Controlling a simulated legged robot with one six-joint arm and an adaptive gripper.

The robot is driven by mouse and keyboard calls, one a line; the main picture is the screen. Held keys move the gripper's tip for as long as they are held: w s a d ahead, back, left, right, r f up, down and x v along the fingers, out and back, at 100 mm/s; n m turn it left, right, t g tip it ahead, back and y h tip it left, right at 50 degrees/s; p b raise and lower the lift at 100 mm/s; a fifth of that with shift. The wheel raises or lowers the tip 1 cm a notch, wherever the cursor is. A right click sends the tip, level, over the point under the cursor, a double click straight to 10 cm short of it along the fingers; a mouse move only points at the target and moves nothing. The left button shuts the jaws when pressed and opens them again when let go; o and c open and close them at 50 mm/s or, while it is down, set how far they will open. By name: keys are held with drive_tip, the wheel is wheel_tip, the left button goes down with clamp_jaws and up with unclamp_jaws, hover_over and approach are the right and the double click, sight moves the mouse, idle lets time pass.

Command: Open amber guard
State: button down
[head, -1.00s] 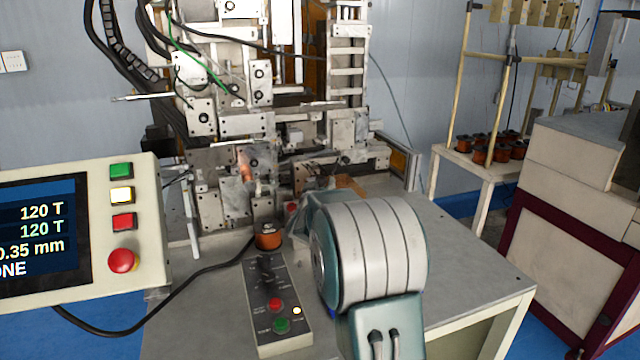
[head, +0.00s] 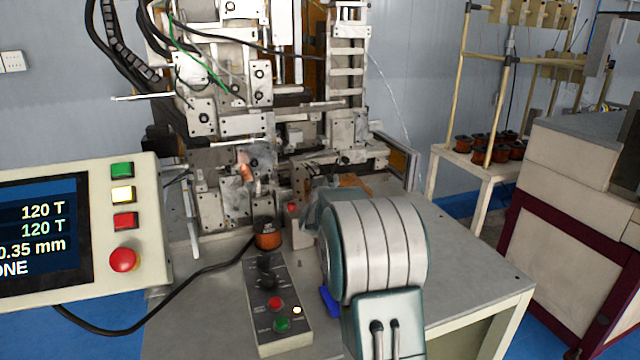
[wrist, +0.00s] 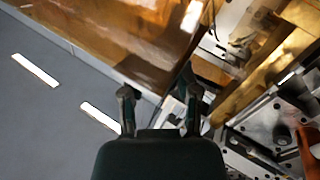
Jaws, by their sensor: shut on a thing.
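The amber guard (wrist: 110,35) is a see-through orange-brown panel filling the upper left of the wrist view, with a pale rim along its lower edge. My gripper (wrist: 158,94) is at this lower edge, with one dark finger on each side of the rim area. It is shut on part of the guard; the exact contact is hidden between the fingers. In the head view my arm hides the gripper. An orange-brown patch (head: 349,182) shows just behind my arm; I cannot tell whether it is the guard.
A control box (head: 273,315) and a copper coil (head: 268,237) lie left of my arm. A screen panel (head: 130,205) stands at left. A coil rack (head: 470,165) is at right. The table's right side is clear.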

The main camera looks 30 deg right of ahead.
sight(362, 185)
drive_tip(key=d, duration=0.3)
drive_tip(key=s+d, duration=0.1)
drive_tip(key=d, duration=0.2)
drive_tip(key=s+d, duration=0.1)
drive_tip(key=d, duration=0.3)
drive_tip(key=shift+s, duration=0.25)
drive_tip(key=shift+a, duration=0.1)
drive_tip(key=shift+c, duration=1.9)
unclamp_jaws()
drive_tip(key=shift+w+a+f, duration=0.1)
drive_tip(key=shift+o, duration=0.3)
drive_tip(key=v, duration=1.1)
drive_tip(key=shift+s+a, duration=0.25)
drive_tip(key=shift+s, duration=0.1)
